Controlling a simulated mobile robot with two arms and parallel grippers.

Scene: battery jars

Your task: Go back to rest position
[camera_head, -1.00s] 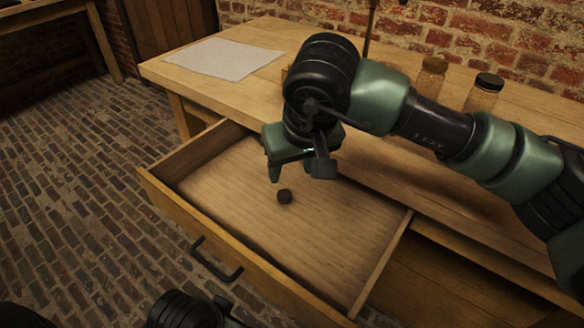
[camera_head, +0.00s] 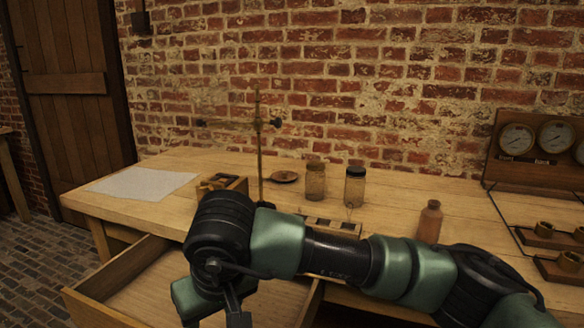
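My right arm comes in from the right across the front of the wooden workbench (camera_head: 460,205). Its gripper (camera_head: 212,308) hangs over the open drawer (camera_head: 150,285) at the lower left. The fingertips are cut off by the bottom edge, so I cannot tell whether it is open or shut. My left gripper is not in view. Two glass jars stand upright at the back of the bench: one with a brownish lid (camera_head: 315,182) and one with a black lid (camera_head: 355,188). The part of the drawer floor that shows is bare; the rest is hidden.
A paper sheet (camera_head: 143,184) lies at the bench's left. A small wooden box (camera_head: 222,183), a brass stand (camera_head: 258,150), a round dish (camera_head: 285,177) and a brown bottle (camera_head: 430,221) stand on the bench. A gauge panel (camera_head: 540,145) is at the right.

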